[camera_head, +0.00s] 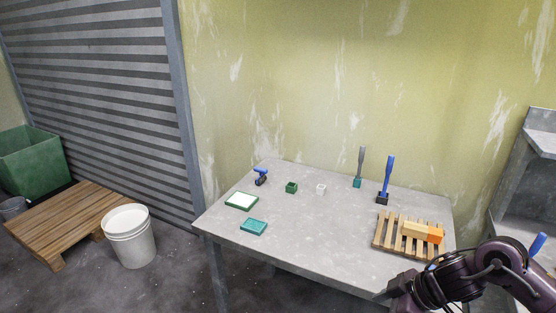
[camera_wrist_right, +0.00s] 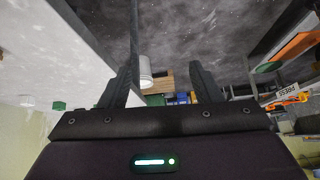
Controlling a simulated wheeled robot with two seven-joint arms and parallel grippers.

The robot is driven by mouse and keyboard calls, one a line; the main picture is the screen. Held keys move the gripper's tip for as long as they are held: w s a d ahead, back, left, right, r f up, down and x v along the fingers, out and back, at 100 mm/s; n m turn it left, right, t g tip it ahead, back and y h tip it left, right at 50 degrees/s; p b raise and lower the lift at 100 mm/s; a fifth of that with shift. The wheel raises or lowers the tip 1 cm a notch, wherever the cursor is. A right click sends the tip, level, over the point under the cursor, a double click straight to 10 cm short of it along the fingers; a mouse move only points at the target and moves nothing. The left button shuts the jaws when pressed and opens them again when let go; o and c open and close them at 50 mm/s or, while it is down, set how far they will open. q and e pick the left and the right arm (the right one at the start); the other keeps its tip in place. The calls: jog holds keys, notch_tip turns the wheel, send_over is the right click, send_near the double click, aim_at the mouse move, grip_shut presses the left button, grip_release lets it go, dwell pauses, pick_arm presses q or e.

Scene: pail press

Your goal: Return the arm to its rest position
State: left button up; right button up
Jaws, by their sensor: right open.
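My right arm (camera_head: 470,275) comes in at the lower right of the head view, by the table's front right corner. My right gripper (camera_wrist_right: 163,85) shows in the right wrist view with its two dark fingers spread apart. Nothing is held between them; the floor and far objects show through the gap. My left gripper is in neither view. The grey table (camera_head: 300,235) stands left of my right arm in the head view.
A small pallet (camera_head: 383,233) with wooden and orange blocks lies near my arm. Two upright tools (camera_head: 388,176) stand behind it. A green-rimmed tray (camera_head: 241,201), a teal tray (camera_head: 253,227) and small blocks lie farther left. A white pail (camera_head: 130,240) stands on the floor.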

jog(key=w+f+m+t, duration=0.2)
jog(key=f+m, duration=0.1)
jog(key=f, duration=0.9)
jog(key=w+f+m+t, duration=0.2)
jog(key=f+m, duration=0.1)
jog(key=f, duration=0.9)
jog(key=s+d+f+m+g+h, duration=0.3)
jog(key=s+f+h, duration=0.1)
jog(key=s+f, duration=1.8)
jog(key=s+a+f+g+h, duration=0.1)
jog(key=s+f, duration=0.2)
jog(key=s, duration=0.7)
jog(key=s+a+f+g+h, duration=0.1)
jog(key=s+f+g, duration=0.1)
jog(key=s, duration=0.7)
jog(key=shift+s+f+m, duration=0.3)
jog(key=shift+s+f, duration=0.1)
jog(key=shift+f, duration=0.5)
